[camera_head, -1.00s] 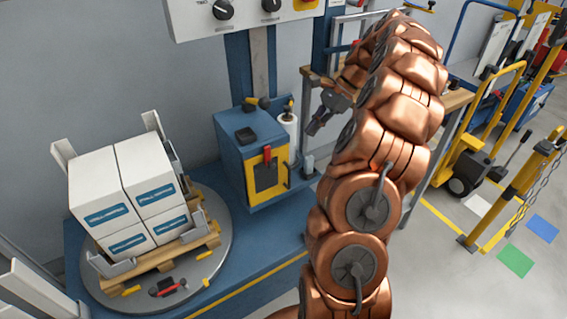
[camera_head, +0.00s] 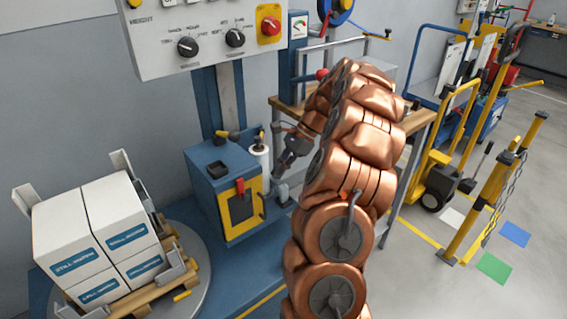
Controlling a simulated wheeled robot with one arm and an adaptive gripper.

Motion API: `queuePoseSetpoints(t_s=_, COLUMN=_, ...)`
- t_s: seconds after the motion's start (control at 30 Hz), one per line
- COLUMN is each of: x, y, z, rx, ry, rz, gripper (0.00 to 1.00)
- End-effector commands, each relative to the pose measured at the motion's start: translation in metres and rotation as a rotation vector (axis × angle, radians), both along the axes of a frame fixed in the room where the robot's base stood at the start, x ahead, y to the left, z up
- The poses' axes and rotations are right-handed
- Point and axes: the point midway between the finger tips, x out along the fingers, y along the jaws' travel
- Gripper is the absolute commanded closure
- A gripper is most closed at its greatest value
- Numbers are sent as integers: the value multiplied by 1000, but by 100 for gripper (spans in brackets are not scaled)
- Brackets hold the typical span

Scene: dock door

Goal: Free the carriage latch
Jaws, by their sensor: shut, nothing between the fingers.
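The carriage (camera_head: 207,183) is a blue box with a yellow front frame around a dark panel, on the column at the back of the blue machine base. A small red lever (camera_head: 240,187), which looks like the latch, sits at the top of the yellow frame and points upward. A white film roll (camera_head: 261,162) stands upright at the carriage's right side. My gripper (camera_head: 281,170) is shut and empty, pointing down just right of the film roll and apart from the red lever. Its fingertips are small and dark here, so contact with the nearby grey parts cannot be told.
A control panel (camera_head: 205,35) with black knobs and a red button hangs above. White boxes (camera_head: 95,235) sit on a wooden pallet on the grey turntable (camera_head: 203,285) at left. A wooden bench (camera_head: 417,120) stands behind my arm. A yellow barrier (camera_head: 500,195) stands at right.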

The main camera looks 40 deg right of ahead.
Motion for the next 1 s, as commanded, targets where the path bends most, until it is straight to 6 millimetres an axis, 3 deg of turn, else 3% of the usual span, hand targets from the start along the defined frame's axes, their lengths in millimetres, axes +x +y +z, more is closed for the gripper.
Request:
queuePoseSetpoints(t_s=0.33, x=10, y=31, z=-43, rx=1, ry=1, rz=1, gripper=100)
queuePoseSetpoints(t_s=0.63, x=20, y=62, z=-47, rx=-1, ry=-3, rz=1, gripper=100)
queuePoseSetpoints(t_s=1.0, x=22, y=67, z=-48, rx=-2, ry=-3, rz=-1, gripper=100)
